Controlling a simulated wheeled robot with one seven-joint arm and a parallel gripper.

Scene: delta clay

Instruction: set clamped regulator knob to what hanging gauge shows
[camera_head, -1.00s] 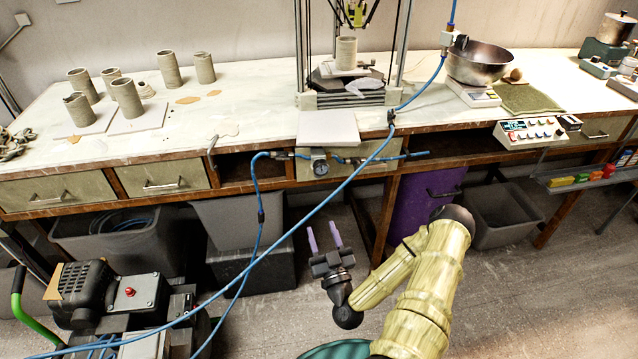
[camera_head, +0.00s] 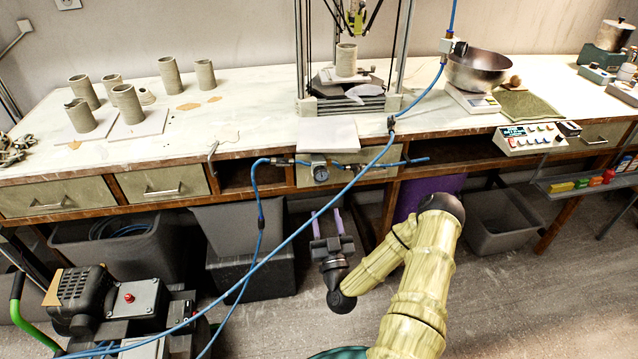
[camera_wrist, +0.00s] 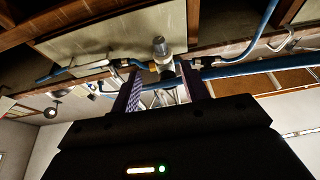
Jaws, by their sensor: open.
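In the wrist view, my gripper (camera_wrist: 158,66) has a finger on either side of the regulator's line; I cannot tell the remaining distance.
A blue hose (camera_head: 262,262) crosses diagonally in front of the bench. Drawers (camera_head: 163,183) flank the regulator. Grey bins (camera_head: 244,228) and a purple container (camera_head: 425,190) stand beneath. A compressor-like machine (camera_head: 82,297) sits at the lower left. Floor is clear at right.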

